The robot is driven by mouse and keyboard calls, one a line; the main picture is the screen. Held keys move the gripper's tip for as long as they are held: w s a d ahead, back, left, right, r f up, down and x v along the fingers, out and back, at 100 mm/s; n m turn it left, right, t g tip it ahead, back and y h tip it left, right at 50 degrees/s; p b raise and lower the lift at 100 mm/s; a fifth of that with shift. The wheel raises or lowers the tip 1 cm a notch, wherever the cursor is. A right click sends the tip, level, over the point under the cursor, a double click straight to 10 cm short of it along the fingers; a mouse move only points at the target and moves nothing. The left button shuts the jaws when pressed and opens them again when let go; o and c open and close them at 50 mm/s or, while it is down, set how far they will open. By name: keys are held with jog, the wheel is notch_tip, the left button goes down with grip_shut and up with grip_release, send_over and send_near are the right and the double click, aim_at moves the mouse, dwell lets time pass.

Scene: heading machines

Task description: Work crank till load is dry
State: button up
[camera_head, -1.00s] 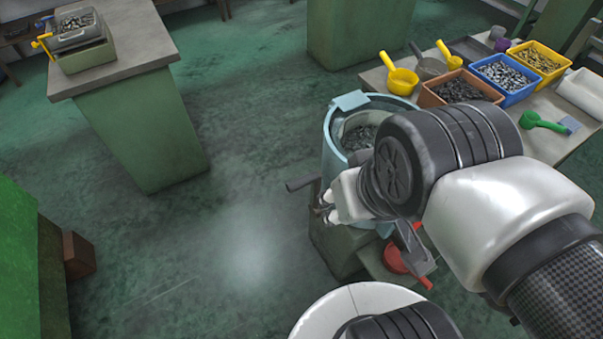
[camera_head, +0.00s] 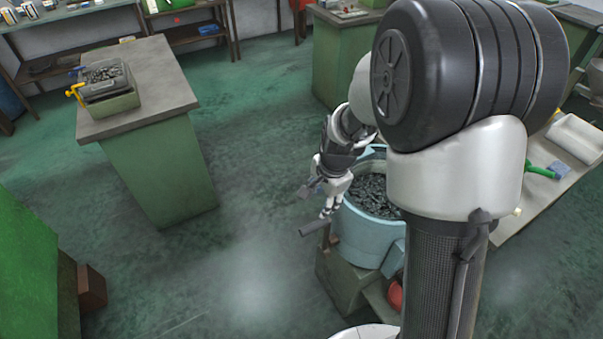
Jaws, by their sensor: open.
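The light blue drum (camera_head: 371,236) stands on a green base, with a load of dark metal pieces (camera_head: 374,195) inside it. I cannot tell whether the load is wet or dry. The crank handle (camera_head: 314,228) is a dark grey bar sticking out at the drum's left side. My gripper (camera_head: 325,203) is open, just above and right of the handle, at the drum's left rim. I cannot tell whether it touches the handle. My arm hides the right part of the drum.
A green bench (camera_head: 160,168) at the left holds a green and grey box of metal pieces (camera_head: 108,90) with a yellow handle. A table (camera_head: 545,165) at the right, partly behind my arm, holds a green scoop (camera_head: 541,169). The floor between bench and drum is clear.

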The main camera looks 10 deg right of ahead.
aim_at(313, 226)
jog(key=b+x, duration=0.6)
jog(key=x, duration=1.2)
jog(key=shift+d+f, duration=0.1)
jog(key=shift+f, duration=0.15)
grip_shut()
